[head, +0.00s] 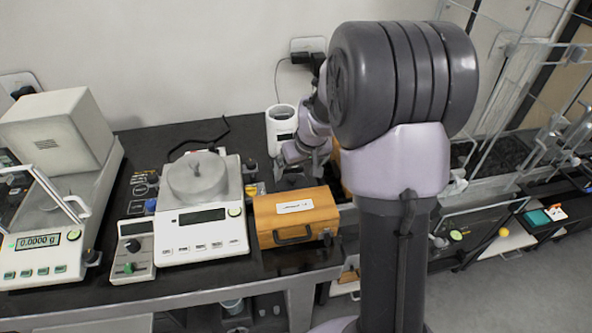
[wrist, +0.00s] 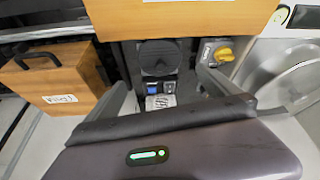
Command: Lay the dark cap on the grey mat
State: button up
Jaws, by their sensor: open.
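A dark, rounded piece that looks like the dark cap (wrist: 160,57) lies on the black bench top in the wrist view, beyond and between my fingers. My gripper (wrist: 166,82) is open, with one finger on each side of the view and nothing held between them. In the head view my gripper (head: 304,152) hangs over the bench behind the wooden box, pointing down. The cap is hard to make out there. I cannot pick out the grey mat for certain in either view.
A wooden box (head: 296,216) stands in front of my gripper; a white container (head: 282,130) stands behind it. A balance (head: 203,222) is to the left, with a larger shielded balance (head: 45,240) farther left. A yellow knob (wrist: 224,54) sits beside the cap.

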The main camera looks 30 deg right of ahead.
jog(key=s+a+r, duration=0.5)
jog(key=a+r, duration=0.2)
jog(key=r, duration=0.2)
jog(key=s+a+r+m, duration=0.1)
jog(key=s+a+r, duration=0.1)
jog(key=s+a, duration=0.2)
jog(key=s+a+r+m+y, duration=0.1)
jog(key=s+a, duration=0.3)
jog(key=s, duration=0.6)
jog(key=s+a+r+m+t+y, duration=0.1)
jog(key=s+a+r, duration=0.2)
jog(key=s, duration=0.4)
jog(key=shift+s+a+r, duration=0.4)
jog(key=shift+a, duration=0.3)
